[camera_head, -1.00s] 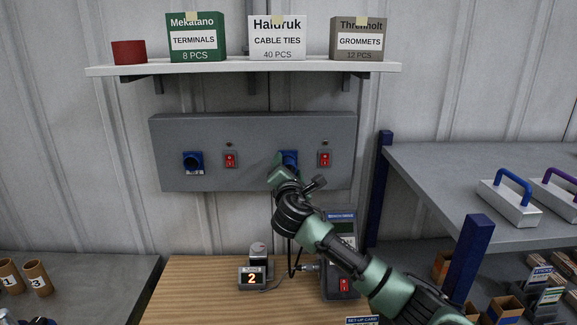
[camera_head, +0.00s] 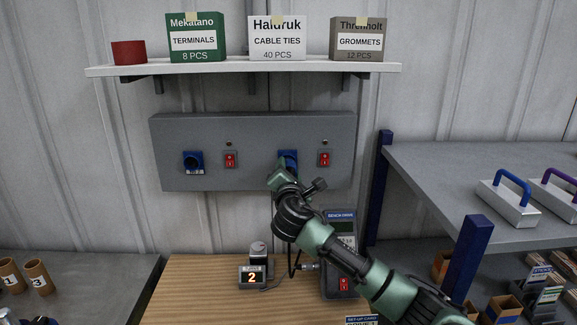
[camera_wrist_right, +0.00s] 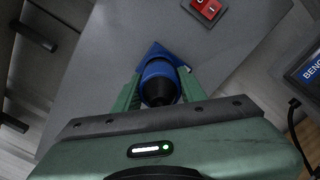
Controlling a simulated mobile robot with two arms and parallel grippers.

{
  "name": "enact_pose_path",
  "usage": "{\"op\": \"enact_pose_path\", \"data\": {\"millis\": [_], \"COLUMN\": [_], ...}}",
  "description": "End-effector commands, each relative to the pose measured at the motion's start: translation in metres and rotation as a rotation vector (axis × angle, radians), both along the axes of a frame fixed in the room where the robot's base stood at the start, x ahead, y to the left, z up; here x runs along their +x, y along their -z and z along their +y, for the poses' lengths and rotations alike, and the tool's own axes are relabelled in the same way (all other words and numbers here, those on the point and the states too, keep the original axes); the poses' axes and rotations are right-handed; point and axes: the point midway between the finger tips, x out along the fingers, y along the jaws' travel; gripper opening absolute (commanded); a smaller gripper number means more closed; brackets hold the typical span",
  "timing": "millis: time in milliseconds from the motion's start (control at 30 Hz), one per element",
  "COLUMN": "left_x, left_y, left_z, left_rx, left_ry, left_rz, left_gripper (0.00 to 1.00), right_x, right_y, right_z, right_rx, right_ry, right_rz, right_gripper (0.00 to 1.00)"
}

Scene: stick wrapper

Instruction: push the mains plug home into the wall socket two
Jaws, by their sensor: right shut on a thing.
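The grey wall panel (camera_head: 255,128) carries two blue sockets, one at the left (camera_head: 193,162) and one at the right (camera_head: 289,156). My right gripper (camera_head: 284,168) is in front of the right socket and partly covers it. In the right wrist view its green fingers (camera_wrist_right: 158,88) are shut on the plug (camera_wrist_right: 160,88), a round blue and black body. The plug's front end points at the blue socket plate (camera_wrist_right: 157,52) and lines up with it. How deep the plug sits is hidden. My left gripper is not in view.
Red switches (camera_head: 230,160) (camera_head: 325,159) sit beside the sockets. A shelf (camera_head: 245,68) with boxes hangs above. Below are a wooden bench (camera_head: 195,290), a small display reading 2 (camera_head: 252,276) and a bench drive (camera_head: 341,245). A blue post (camera_head: 379,188) stands at the right.

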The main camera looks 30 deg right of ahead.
Motion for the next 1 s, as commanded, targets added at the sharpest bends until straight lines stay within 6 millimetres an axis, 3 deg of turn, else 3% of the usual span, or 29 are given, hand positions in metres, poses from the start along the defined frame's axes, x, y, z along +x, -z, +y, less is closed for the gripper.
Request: {"op": "enact_pose_path", "data": {"millis": [1000], "left_x": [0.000], "left_y": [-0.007], "left_z": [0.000], "left_rx": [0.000], "left_ry": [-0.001], "left_rz": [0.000], "left_gripper": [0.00], "right_x": [-0.014], "right_y": [-0.002], "right_z": [0.008], "right_rx": [-0.002], "right_ry": [-0.001], "right_rz": [-0.003], "right_gripper": [0.00]}}
